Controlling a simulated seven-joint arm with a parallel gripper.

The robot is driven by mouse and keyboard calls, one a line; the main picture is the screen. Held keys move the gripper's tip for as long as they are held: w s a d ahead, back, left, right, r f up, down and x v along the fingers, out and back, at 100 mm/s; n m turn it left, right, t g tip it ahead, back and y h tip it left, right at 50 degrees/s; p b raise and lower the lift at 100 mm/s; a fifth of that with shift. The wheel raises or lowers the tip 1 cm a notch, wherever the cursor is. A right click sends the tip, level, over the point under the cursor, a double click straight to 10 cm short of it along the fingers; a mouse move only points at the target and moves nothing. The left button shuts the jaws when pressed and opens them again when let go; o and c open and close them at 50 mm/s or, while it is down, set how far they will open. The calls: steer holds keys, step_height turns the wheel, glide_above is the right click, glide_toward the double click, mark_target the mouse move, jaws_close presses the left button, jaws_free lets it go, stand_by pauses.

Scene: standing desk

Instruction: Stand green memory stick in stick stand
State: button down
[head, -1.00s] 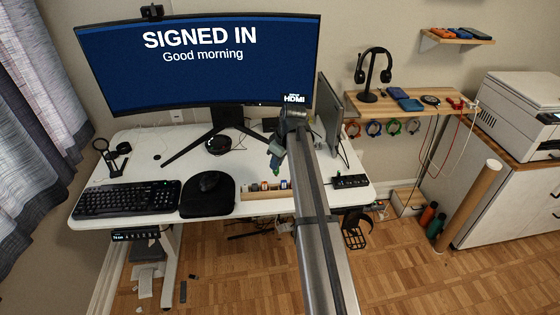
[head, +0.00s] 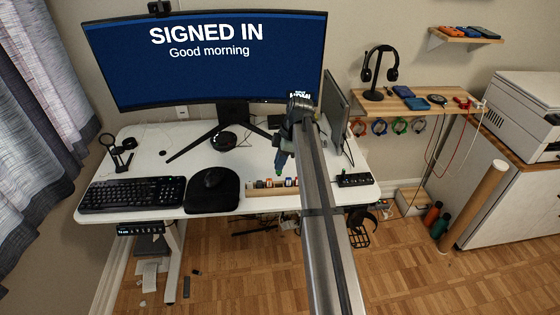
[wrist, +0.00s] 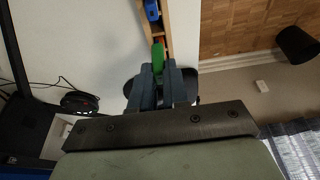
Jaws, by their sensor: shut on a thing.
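The green memory stick (wrist: 158,55) is held between the fingertips of my gripper (wrist: 160,82) in the wrist view and sticks out beyond them. In the head view the green stick (head: 279,173) shows small below my gripper (head: 281,162), which points down over the desk's front part. The stick stand seems to be the long wooden holder (head: 262,193) at the desk's front edge, with several coloured sticks in it. Part of the wooden holder (wrist: 169,30) shows beyond the green stick in the wrist view. The stick appears above and apart from it, but the exact gap is unclear.
A black mouse pad (head: 226,203) with a mouse lies left of the holder, with a keyboard (head: 133,195) further left. The monitor (head: 205,62) stands behind. A black power strip (head: 355,180) lies to the right. White desk surface behind the holder is mostly clear.

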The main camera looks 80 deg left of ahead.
mark_target(280, 173)
steer(key=shift+f, duration=0.2)
steer(key=shift+f, duration=3.3)
steer(key=c, duration=1.1)
jaws_free()
steer(key=shift+o, duration=0.2)
steer(key=shift+r, duration=0.15)
steer(key=v, duration=1.3)
steer(key=shift+w+r, duration=0.15)
steer(key=shift+r, duration=0.15)
